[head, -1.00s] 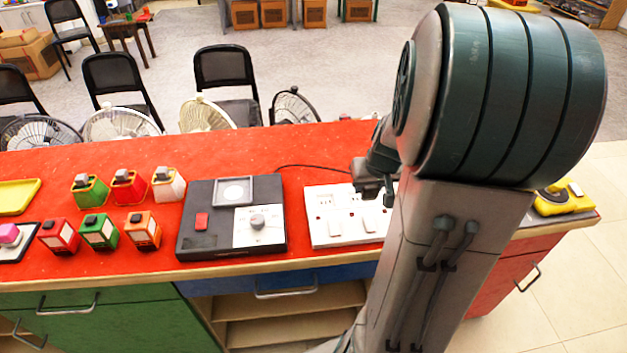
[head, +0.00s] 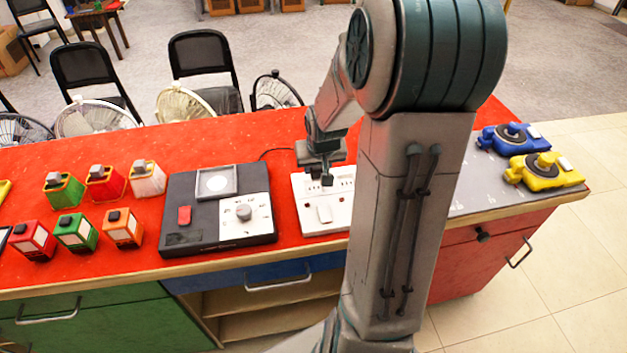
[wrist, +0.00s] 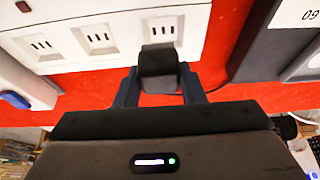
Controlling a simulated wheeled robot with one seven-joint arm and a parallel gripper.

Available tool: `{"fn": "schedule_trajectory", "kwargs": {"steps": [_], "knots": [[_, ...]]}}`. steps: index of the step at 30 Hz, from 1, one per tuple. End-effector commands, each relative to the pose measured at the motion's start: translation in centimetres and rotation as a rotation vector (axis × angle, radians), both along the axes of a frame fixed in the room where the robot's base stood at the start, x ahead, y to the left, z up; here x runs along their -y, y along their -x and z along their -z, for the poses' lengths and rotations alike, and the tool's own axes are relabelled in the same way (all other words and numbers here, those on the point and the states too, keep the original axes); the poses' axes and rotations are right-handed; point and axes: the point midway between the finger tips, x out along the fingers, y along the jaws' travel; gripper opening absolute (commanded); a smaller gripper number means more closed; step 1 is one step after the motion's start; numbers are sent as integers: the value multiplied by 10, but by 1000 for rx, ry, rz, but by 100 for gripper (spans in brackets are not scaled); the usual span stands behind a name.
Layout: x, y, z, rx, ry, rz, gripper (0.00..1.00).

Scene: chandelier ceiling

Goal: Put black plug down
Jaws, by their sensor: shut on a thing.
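My gripper (wrist: 159,84) is shut on a small black plug (wrist: 160,62) in the wrist view, with one finger on each side of it. In the head view my gripper (head: 325,170) is over the back part of the white socket panel (head: 312,213), and the plug is hard to make out there. In the wrist view the plug overlaps the edge of the socket panel (wrist: 124,40) and the red counter. I cannot tell its height or whether it touches anything. My arm hides the panel's right end in the head view.
A black device with a dial (head: 184,226) stands left of the panel on the red counter (head: 215,143). A black cord (head: 270,152) runs behind the panel. Several coloured boxes stand left. Blue (head: 512,137) and yellow (head: 545,172) devices are at the right end.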

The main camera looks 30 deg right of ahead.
Motion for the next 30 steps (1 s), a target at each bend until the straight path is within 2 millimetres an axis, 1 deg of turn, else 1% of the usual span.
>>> {"fn": "schedule_trajectory", "kwargs": {"steps": [3, 5, 8, 12, 15, 22, 26, 27, 29, 30], "knots": [[-5, -6, 5, 0, 0, -2, 13], [-6, -7, 6, -1, 0, -1, 13], [-6, -7, 14, -2, -1, 0, 13], [-6, -7, 35, -3, -1, -2, 13], [-6, -7, 46, -2, 0, -2, 13], [-6, -7, 45, 0, 1, 0, 13], [-6, -7, 50, 0, 1, 0, 13], [-5, -7, 49, 0, 1, 0, 41], [-5, -7, 49, 0, 1, 0, 58], [-5, -7, 49, -1, 1, 0, 58]]}}
